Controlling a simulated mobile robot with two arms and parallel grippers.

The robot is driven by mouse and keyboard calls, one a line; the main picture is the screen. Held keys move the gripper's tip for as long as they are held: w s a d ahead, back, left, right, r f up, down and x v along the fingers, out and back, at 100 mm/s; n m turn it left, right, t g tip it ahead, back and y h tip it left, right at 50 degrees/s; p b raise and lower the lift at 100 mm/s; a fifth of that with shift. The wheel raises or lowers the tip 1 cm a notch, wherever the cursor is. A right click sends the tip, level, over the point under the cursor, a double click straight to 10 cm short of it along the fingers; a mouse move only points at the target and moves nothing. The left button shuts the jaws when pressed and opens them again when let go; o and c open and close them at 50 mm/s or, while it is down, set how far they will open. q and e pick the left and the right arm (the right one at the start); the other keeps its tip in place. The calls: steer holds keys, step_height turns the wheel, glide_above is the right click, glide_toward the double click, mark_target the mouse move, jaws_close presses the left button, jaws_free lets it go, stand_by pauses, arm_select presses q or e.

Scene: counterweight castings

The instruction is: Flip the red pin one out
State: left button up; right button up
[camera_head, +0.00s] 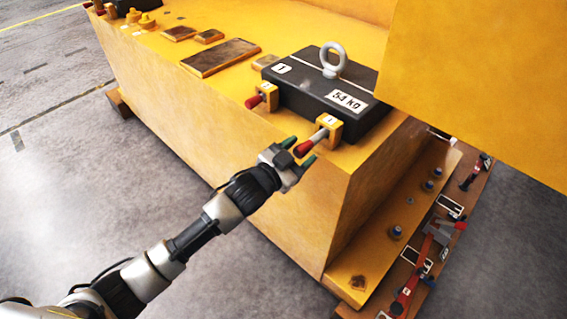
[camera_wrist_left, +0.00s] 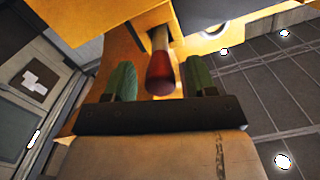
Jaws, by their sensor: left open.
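A red-tipped pin (camera_head: 304,149) sticks out of a yellow bracket (camera_head: 328,131) at the front right of a dark casting (camera_head: 330,95) marked 54 kg. A second red pin (camera_head: 254,102) sits in another yellow bracket (camera_head: 267,95) to the left. My left gripper (camera_head: 297,150) is open, with its green fingers on either side of the nearer pin's red end. In the left wrist view the red tip (camera_wrist_left: 160,78) lies between the two green fingers (camera_wrist_left: 163,82), with gaps on both sides. My right gripper is not in view.
The casting has a grey lifting eye (camera_head: 331,62) and rests on a large yellow block (camera_head: 240,130). A yellow overhang (camera_head: 480,75) stands close at the right. Red tools (camera_head: 408,290) lie on a lower ledge. Open floor (camera_head: 60,180) is at left.

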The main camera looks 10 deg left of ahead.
arm_select(q)
steer(key=v, duration=0.9)
steer(key=shift+b, duration=0.45)
steer(key=shift+s, duration=0.1)
